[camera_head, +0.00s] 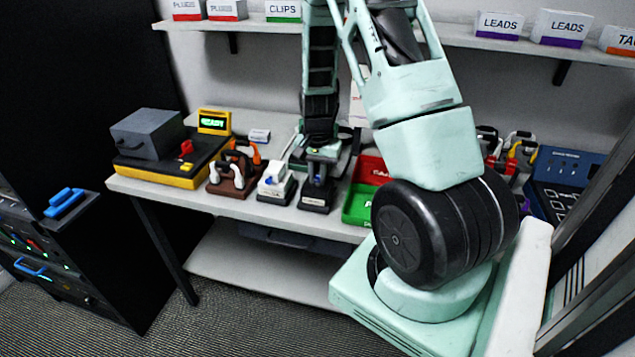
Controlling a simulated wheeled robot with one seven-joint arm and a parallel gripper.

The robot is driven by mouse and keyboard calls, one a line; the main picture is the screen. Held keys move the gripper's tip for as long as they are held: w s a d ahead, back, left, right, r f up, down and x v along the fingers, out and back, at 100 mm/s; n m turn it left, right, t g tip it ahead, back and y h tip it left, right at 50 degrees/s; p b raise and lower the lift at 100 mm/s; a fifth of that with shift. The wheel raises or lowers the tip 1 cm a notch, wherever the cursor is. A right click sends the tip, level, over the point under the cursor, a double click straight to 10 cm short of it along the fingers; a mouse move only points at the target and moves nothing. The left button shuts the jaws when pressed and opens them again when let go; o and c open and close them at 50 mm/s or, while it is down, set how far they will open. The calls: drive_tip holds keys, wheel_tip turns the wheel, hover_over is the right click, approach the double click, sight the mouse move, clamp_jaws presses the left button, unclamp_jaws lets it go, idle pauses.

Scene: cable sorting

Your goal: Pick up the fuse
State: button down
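I cannot single out the fuse; it may be too small to tell or hidden by my arm.
A white table (200,199) holds a yellow-and-black tester (170,177), a brown rack (231,183), a white-topped device (275,186), and red (371,170) and green (357,205) trays. Labelled boxes line the shelf (260,27). My arm hides part of the right side.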

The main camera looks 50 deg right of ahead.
sight(317, 176)
wheel_tip(317, 176, up, 13)
drive_tip(key=p, duration=0.1)
drive_tip(key=shift+p, duration=0.4)
idle(0.5)
